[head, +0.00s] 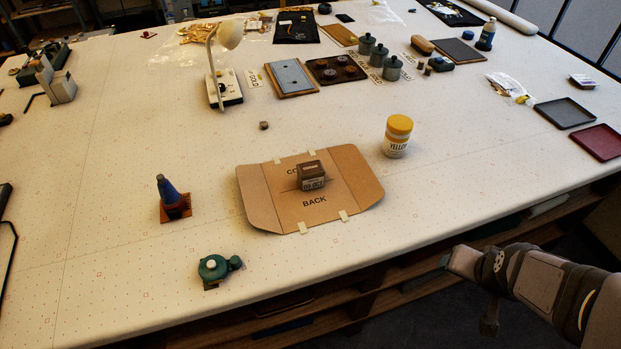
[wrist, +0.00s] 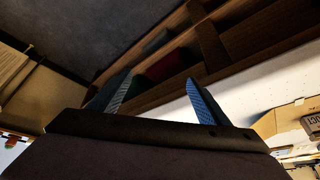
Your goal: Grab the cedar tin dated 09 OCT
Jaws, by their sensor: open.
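A small brown tin (head: 311,177) with a pale label stands on an unfolded cardboard piece (head: 262,190) near the table's front. Its label seems to read 09 OCT, though the print is small. In the wrist view part of the tin (wrist: 309,124) shows at the right edge, with "OCT" partly legible. My gripper (wrist: 162,100) is open and empty, its two blue-grey fingers apart. In the head view my arm is at the lower right, off the table's front edge, well to the right of the tin.
A yellow-lidded jar (head: 397,137) stands right of the cardboard. A blue cone on an orange base (head: 171,199) and a green round object (head: 213,267) are to the left. A white lamp (head: 224,80) stands behind. Shelves (head: 400,285) lie under the table edge.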

